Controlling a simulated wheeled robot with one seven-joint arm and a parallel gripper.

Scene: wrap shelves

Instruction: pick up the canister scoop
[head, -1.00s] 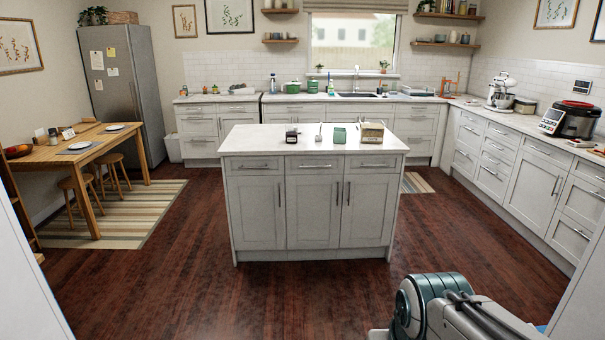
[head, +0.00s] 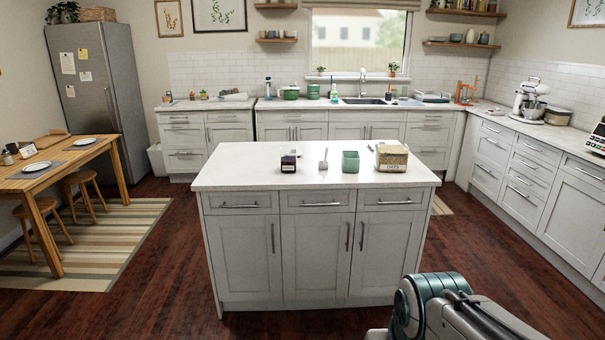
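A small grey scoop (head: 323,163) is on the top of the white kitchen island (head: 240,172), between a dark box (head: 288,164) on its left and a green canister (head: 350,162) on its right. The scoop looks upright or leaning; it is too small to tell which. Part of my arm shows at the bottom right, well in front of the island. My gripper is not in view.
A box labelled oats (head: 391,158) stands right of the green canister on the island. Dark wood floor (head: 150,270) is open around the island. A wooden table (head: 60,165) with stools is at the left. Counters line the back and right walls.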

